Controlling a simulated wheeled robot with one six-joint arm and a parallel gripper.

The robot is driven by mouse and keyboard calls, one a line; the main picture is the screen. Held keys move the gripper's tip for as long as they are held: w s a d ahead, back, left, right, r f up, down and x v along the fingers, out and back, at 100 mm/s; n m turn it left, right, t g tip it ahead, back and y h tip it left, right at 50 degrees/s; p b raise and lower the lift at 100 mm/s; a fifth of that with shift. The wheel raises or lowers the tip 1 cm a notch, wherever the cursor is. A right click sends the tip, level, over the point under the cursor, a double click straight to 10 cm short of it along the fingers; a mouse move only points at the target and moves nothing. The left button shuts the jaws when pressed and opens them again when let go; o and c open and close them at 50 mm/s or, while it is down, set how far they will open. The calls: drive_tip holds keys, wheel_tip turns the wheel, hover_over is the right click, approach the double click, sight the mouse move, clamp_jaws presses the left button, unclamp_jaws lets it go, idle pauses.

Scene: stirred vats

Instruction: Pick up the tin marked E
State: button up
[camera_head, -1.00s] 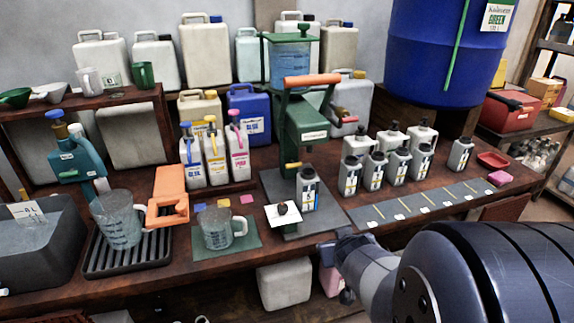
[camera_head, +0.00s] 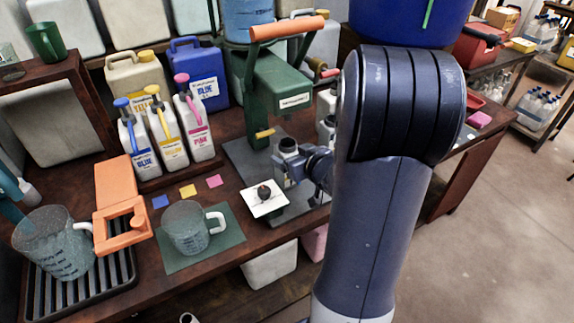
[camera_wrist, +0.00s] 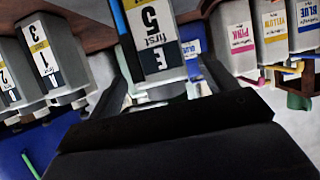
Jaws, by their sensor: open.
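The tin marked E (camera_wrist: 158,40) is grey with a white label reading "5 first" and a dark patch with the E. It appears upside down in the wrist view, between the two fingers of my open gripper (camera_wrist: 165,65). I cannot tell whether the fingers touch it. In the head view my gripper (camera_head: 303,168) is at the tin under the green press. The tin's dark cap (camera_head: 288,145) shows there, while my gripper hides much of its body.
The green press (camera_head: 280,95) with an orange handle stands close behind. A white card with a dark knob (camera_head: 262,205) lies just left, beside a measuring jug (camera_head: 188,228). Other numbered tins (camera_wrist: 45,60) stand nearby in the wrist view.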

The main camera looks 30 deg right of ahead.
sight(286, 140)
drive_tip(key=shift+f+b+x, duration=0.2)
drive_tip(key=shift+b+x, duration=0.35)
drive_tip(key=shift+x, duration=2.25)
drive_tip(key=shift+s, duration=0.1)
drive_tip(key=shift+c, duration=0.2)
drive_tip(key=c, duration=1.3)
drive_tip(key=shift+r, duration=0.45)
wheel_tip(286, 140, up, 3)
drive_tip(key=shift+r+p, duration=0.2)
drive_tip(key=shift+p, duration=0.75)
drive_tip(key=s, duration=1.2)
drive_tip(key=s+d+p, duration=0.1)
drive_tip(key=s, duration=0.5)
drive_tip(key=shift+f, duration=0.3)
